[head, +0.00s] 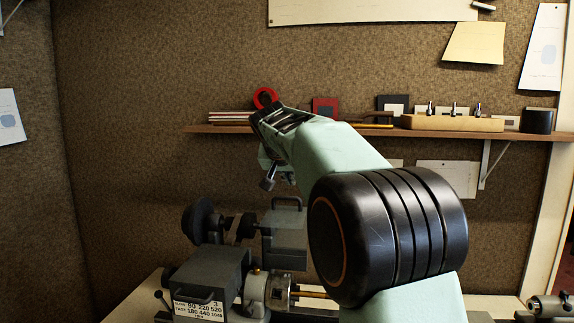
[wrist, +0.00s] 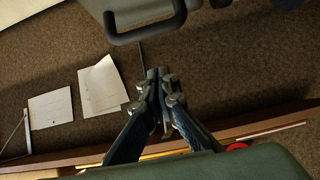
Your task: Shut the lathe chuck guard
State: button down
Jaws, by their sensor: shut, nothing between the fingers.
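The lathe (head: 215,272) stands at the lower left in the head view, with its chuck (head: 266,290) exposed at the front. The chuck guard (head: 284,235), a greyish see-through panel with a dark handle (head: 287,202) on top, stands raised above and behind the chuck. In the wrist view the guard's handle (wrist: 145,34) shows at the top. My gripper (head: 268,182) is above and slightly left of the handle in the head view. In the wrist view my gripper (wrist: 159,72) is shut and empty, its fingertips apart from the handle.
A wall shelf (head: 225,129) with books, a red ring and a wooden holder (head: 450,123) runs behind my arm. Papers hang on the brown wall. My arm hides part of the lathe's right side. Another small machine (head: 548,306) shows at the lower right.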

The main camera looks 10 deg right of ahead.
aim_at(288, 198)
jog(key=s, duration=0.1)
jog(key=s+a+f, duration=0.1)
jog(key=shift+s+f, duration=0.15)
jog(key=shift+s, duration=0.15)
jog(key=shift+s+f, duration=0.3)
jog(key=shift+f, duration=0.15)
jog(key=shift+a, duration=0.1)
jog(key=shift+s+f+b, duration=0.1)
jog(key=shift+f+b, duration=0.1)
jog(key=shift+b, duration=0.55)
